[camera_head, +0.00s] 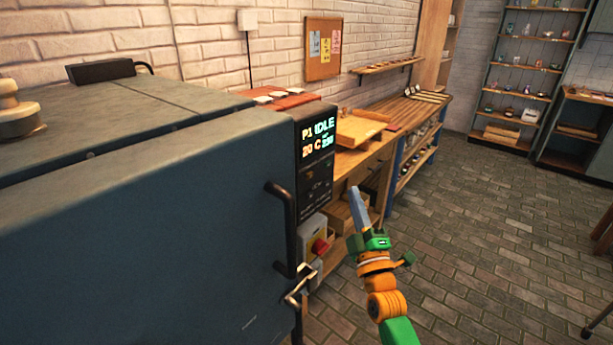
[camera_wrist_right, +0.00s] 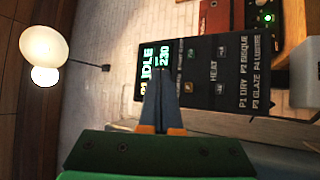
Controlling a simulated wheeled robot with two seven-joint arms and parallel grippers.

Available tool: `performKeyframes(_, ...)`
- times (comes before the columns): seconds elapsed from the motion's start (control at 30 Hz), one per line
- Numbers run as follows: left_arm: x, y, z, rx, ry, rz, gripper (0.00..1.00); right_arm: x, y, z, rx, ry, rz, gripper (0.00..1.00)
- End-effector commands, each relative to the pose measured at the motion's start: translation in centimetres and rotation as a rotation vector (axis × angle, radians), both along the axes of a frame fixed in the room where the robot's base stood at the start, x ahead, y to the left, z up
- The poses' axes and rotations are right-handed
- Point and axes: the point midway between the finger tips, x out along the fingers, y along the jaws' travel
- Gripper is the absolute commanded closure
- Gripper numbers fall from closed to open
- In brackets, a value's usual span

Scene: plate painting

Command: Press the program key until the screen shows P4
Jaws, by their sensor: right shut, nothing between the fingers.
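The black control panel (camera_head: 316,178) is on the right end of the large blue-grey kiln (camera_head: 130,220). Its lit screen (camera_head: 318,137) reads P1 IDLE, with 20 C and a second number below. In the right wrist view the panel appears turned sideways, with the screen (camera_wrist_right: 149,68), several small keys (camera_wrist_right: 221,51) and a printed list from P1 DRY to P4 LUSTRE. Which key is the program key is too small to read. My right gripper (camera_head: 355,192) is shut and empty, to the right of the panel; its fingertips (camera_wrist_right: 160,74) overlap the screen's edge in the wrist view. Contact is not visible.
A black door handle (camera_head: 282,228), a metal latch (camera_head: 299,289) and a red switch (camera_head: 320,246) on a grey box lie below and left of the gripper. A wooden workbench (camera_head: 410,113) runs behind.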

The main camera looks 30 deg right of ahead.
Motion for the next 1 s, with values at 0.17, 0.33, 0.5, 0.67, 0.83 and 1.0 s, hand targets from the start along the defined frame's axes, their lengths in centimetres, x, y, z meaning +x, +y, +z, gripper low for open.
performKeyframes(0.17,0.0,0.0,-0.2,0.000,0.000,0.000,1.00,0.2,0.1,-0.1,0.002,0.001,0.000,1.00)
performKeyframes(0.33,0.0,0.0,-1.1,0.000,0.000,0.000,1.00,1.9,0.7,-0.4,0.004,-0.002,0.000,1.00)
performKeyframes(0.5,0.0,0.0,-2.4,0.000,0.000,0.000,1.00,4.3,1.7,-0.5,0.005,-0.001,0.000,1.00)
performKeyframes(0.67,0.0,0.0,-3.3,0.000,0.000,0.000,1.00,6.3,2.6,-0.4,0.004,0.001,0.001,1.00)
performKeyframes(0.83,0.0,0.0,-3.8,0.000,0.000,0.000,1.00,7.7,3.2,-0.2,0.004,0.001,0.001,1.00)
performKeyframes(1.0,0.0,0.0,-3.8,0.000,0.000,0.000,1.00,8.2,3.4,-0.1,0.002,0.002,0.002,1.00)
